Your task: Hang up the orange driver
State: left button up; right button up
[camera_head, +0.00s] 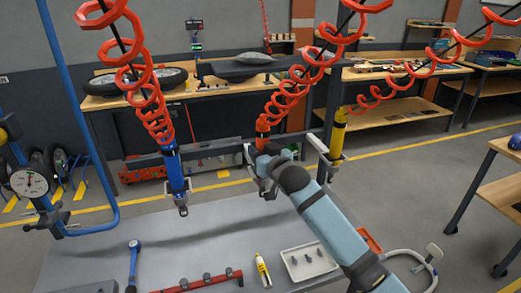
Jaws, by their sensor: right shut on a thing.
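The orange driver (262,124) hangs on a red coiled cord over the grey workbench (215,222). My right gripper (264,178) is shut on its lower part, and the gripper and wrist hide most of its body. It stands roughly upright by the dark rail, between the other two drivers. A blue driver (172,165) hangs upright to the left. A yellow driver (339,131) hangs upright to the right. I cannot tell whether the orange driver touches the holder on the rail. My left gripper is not in view.
On the bench lie a blue-handled tool (134,258), a red rail with knobs (205,281), a small yellow tool (263,271) and a white tray (309,261) with small parts. A round gauge (30,182) stands at the left. Red coils hang above the bench.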

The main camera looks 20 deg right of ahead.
jog(key=shift+f, duration=0.25)
dwell(0.8)
jog(key=o, duration=1.2)
jog(key=shift+o, duration=0.2)
jog(key=shift+f, duration=0.1)
jog(key=shift+s, duration=0.1)
jog(key=shift+s+f, duration=0.1)
jog(key=shift+s, duration=0.15)
jog(key=b+v, duration=0.2)
jog(key=v, duration=1.1)
jog(key=shift+r+b, duration=0.25)
jog(key=shift+b, duration=0.05)
jog(key=shift+d, duration=0.15)
